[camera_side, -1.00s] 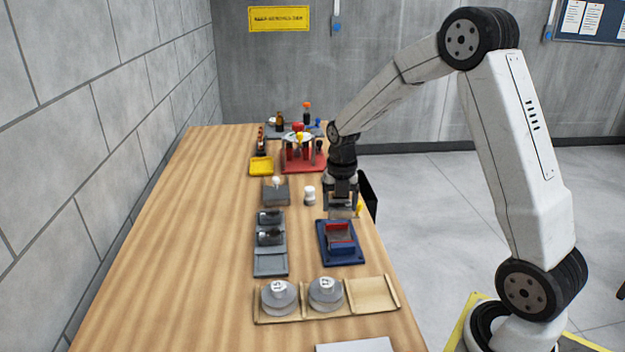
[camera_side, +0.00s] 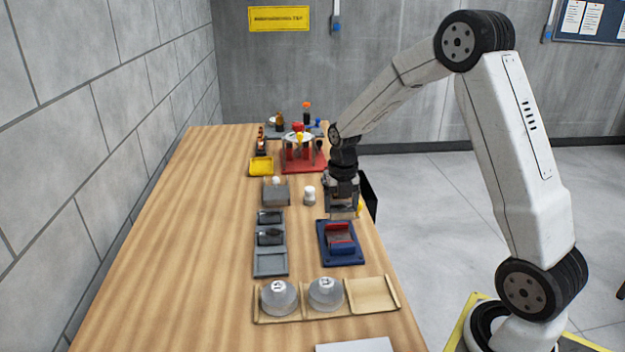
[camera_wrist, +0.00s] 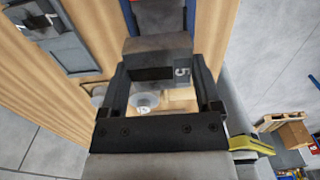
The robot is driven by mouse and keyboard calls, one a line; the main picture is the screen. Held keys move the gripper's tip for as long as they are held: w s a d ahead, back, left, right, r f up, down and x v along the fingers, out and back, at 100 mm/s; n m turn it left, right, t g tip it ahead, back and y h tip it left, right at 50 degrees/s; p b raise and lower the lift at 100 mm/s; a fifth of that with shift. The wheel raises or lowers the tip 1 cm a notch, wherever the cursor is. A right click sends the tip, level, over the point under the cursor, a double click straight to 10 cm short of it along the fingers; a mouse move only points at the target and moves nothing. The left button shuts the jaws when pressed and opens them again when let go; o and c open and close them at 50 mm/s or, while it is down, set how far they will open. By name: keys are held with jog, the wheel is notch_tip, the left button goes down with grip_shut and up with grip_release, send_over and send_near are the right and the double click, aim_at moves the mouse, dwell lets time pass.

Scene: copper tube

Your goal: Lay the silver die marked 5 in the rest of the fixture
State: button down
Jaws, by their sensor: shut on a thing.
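The silver die (camera_wrist: 182,72), with a 5 on its face, is held between the fingers of my gripper (camera_wrist: 163,88) in the wrist view. In the side view my gripper (camera_side: 342,208) is shut on the die above the right part of the table, just behind the fixture. The fixture (camera_side: 341,256) is a blue base with red parts around a central rest. The die's far side is hidden.
A grey slotted tray (camera_side: 270,264) with dark pieces lies left of the fixture. A wooden tray (camera_side: 372,294) with two round grey weights stands in front. A white-topped piece (camera_side: 309,195) is left of my gripper. The left table strip is clear.

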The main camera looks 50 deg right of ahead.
send_over(339, 238)
jog(key=shift+f, duration=2.55)
jog(key=shift+f, duration=1.15)
grip_release()
jog(key=shift+r, duration=0.1)
jog(key=shift+r, duration=3.8)
jog(key=shift+a, duration=0.1)
jog(key=a+m, duration=0.1)
jog(key=s+a+m, duration=0.1)
jog(key=m, duration=0.1)
jog(key=shift+r, duration=0.15)
jog(key=s+a+m+t, duration=0.2)
jog(key=s+a+m, duration=1)
jog(key=m, duration=1.2)
jog(key=shift+s+a+t, duration=0.15)
jog(key=shift+a+t, duration=0.15)
